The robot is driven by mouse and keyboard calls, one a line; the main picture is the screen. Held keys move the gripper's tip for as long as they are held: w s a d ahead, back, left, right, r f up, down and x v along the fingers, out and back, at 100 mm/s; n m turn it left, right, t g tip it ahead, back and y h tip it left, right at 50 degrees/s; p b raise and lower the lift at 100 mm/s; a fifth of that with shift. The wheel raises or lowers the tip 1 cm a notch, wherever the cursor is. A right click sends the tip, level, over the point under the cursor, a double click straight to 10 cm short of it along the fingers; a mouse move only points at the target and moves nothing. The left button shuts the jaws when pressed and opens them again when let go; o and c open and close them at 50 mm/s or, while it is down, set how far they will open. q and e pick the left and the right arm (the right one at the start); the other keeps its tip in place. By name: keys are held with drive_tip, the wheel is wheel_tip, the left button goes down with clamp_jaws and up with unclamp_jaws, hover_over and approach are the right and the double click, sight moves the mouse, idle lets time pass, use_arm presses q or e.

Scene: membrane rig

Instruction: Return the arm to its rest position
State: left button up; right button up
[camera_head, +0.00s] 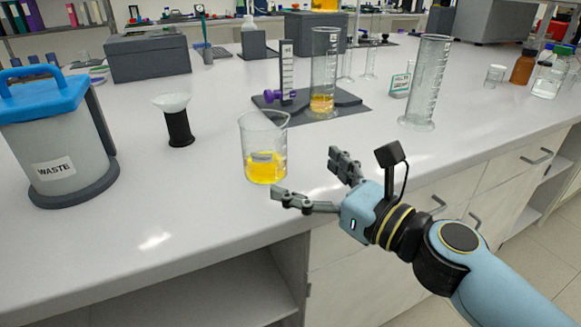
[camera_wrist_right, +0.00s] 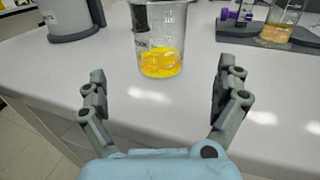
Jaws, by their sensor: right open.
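The beaker also shows in the right wrist view (camera_wrist_right: 160,45), ahead of the gap between the fingers. My left gripper does not show in either view.
A waste bin with a blue lid (camera_head: 60,135) and a black stand with a white funnel (camera_head: 176,118) are at left. A cylinder with amber liquid (camera_head: 324,70) stands on a dark base (camera_head: 350,106). An empty tall cylinder (camera_head: 426,85) is further right. Bench drawers (camera_head: 500,185) lie below the edge.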

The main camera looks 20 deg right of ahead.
drive_tip(key=shift+s+d, duration=0.1)
drive_tip(key=shift+s, duration=0.2)
